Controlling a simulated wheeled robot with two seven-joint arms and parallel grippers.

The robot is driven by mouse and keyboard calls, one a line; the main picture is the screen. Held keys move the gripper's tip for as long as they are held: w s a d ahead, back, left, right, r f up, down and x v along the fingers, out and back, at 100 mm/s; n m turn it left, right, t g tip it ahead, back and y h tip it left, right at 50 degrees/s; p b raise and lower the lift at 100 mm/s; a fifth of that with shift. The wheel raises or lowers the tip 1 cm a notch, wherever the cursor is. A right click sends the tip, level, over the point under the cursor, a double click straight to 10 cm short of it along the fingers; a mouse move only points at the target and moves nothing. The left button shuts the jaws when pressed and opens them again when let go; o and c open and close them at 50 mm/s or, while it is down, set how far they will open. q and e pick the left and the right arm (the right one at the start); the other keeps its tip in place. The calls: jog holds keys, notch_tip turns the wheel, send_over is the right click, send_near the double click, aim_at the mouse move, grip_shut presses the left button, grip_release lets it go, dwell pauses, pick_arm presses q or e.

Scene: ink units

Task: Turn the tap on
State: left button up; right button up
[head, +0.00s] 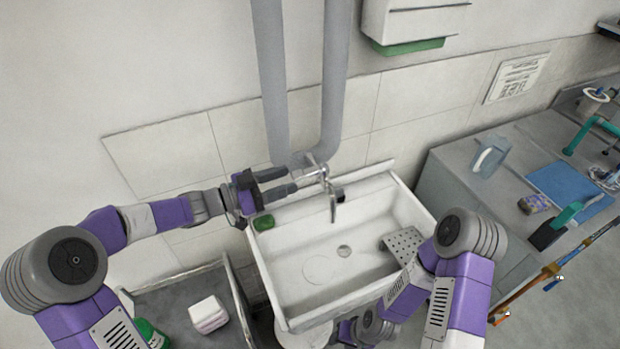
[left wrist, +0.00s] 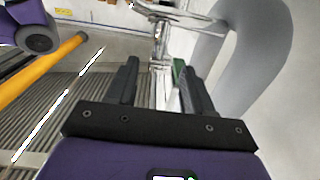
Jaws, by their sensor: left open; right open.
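The metal tap (head: 325,182) is fixed on the wall above the white sink (head: 290,265), with its spout hanging over the basin. My left gripper (head: 295,180) is open just left of the tap, its fingers pointing towards it. In the left wrist view the chrome tap (left wrist: 162,35) stands beyond and between the open fingers (left wrist: 155,80), apparently apart from them. My right arm reaches down at the lower right of the sink in the head view; its gripper's fingertips cannot be made out there.
Thick grey pipes (head: 335,90) run down the wall behind the tap. A green item (head: 264,222) sits on the sink's left corner. A counter (head: 455,165) with a pitcher (head: 490,156) and tools stands right. A white dispenser (head: 415,22) hangs above.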

aim_at(327, 167)
pick_arm(q)
jog(key=x, duration=0.7)
jog(key=shift+w+d+b, duration=0.1)
jog(key=shift+d+b, duration=0.15)
jog(key=shift+b, duration=0.1)
grip_shut()
